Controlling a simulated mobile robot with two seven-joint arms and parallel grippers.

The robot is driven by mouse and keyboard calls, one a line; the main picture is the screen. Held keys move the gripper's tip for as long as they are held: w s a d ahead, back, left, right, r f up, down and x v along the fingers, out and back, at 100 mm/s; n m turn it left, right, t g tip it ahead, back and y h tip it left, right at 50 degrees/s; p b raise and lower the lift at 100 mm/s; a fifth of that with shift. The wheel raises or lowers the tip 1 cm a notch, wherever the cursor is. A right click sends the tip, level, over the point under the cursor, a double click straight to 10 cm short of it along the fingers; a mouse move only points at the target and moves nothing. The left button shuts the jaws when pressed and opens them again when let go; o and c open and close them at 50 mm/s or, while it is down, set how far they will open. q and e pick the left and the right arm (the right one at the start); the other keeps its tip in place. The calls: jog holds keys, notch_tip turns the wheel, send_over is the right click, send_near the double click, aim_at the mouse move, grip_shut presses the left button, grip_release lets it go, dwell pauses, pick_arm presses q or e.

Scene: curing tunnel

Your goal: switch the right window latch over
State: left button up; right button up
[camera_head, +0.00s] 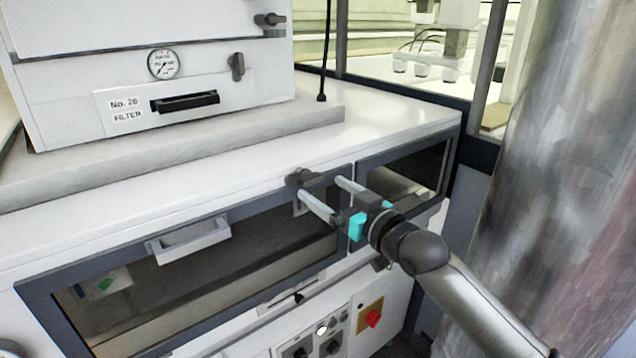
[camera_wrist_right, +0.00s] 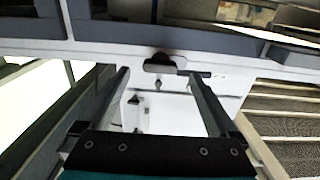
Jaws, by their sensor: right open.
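The right window latch (camera_head: 298,177) is a small dark latch at the upper right corner of the long tunnel window's frame. It also shows in the wrist view as a dark body (camera_wrist_right: 160,62) with a short bar pointing right. My right gripper (camera_head: 322,187) comes in from the lower right, open and empty, its two fingers pointing at the latch area. In the wrist view its fingertips (camera_wrist_right: 158,74) stand apart on either side of the latch body, and contact cannot be told. The fingers partly cover the frame around the latch. My left gripper is not in view.
The long window (camera_head: 190,285) has a pale pull handle (camera_head: 190,242). Below are a red rotary switch on a yellow plate (camera_head: 371,316) and several dark knobs. A filter box (camera_head: 160,80) stands on top at left. A large metal column (camera_head: 560,180) rises at right.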

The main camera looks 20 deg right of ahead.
aim_at(314, 182)
jog(key=shift+x, duration=1.6)
jog(key=c, duration=1.4)
